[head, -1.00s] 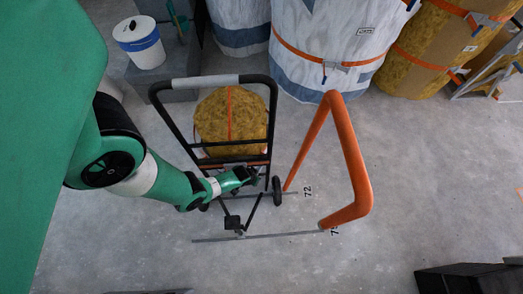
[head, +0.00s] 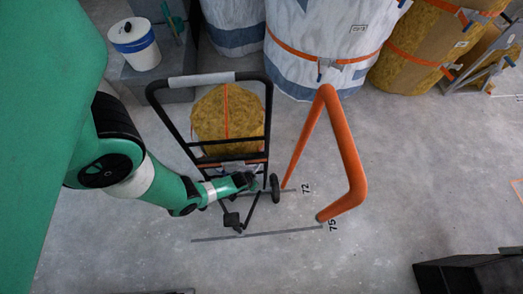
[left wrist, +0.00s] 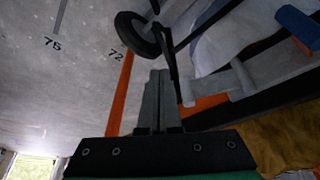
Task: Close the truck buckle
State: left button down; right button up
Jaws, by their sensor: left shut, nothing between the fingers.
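The hand truck (head: 155,98) is a black tubular frame lying tilted back, with a yellow roll (head: 208,112) and an orange strap (head: 227,110) on it. A grey buckle-like part (left wrist: 218,84) with an orange strap piece (left wrist: 206,104) shows in the left wrist view, just right of my fingers. I cannot tell for certain whether it is open. My left gripper (head: 256,184) is at the lower end of the truck near its wheel (head: 275,187). Its fingers, also in the left wrist view (left wrist: 158,78), are together and empty, beside the grey part. My right gripper is not in view.
An orange bent tube frame (head: 352,165) stands right of the truck. Large wrapped rolls (head: 320,40) line the back. A white bucket (head: 135,45) stands back left, a dark box (head: 465,275) lower right.

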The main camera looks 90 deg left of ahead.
pick_arm(q)
jog(key=d+r+p, duration=0.4)
jog(key=r+p, duration=0.3)
jog(key=r, duration=0.2)
jog(key=shift+s+r, duration=0.15)
jog(key=shift+s, duration=0.1)
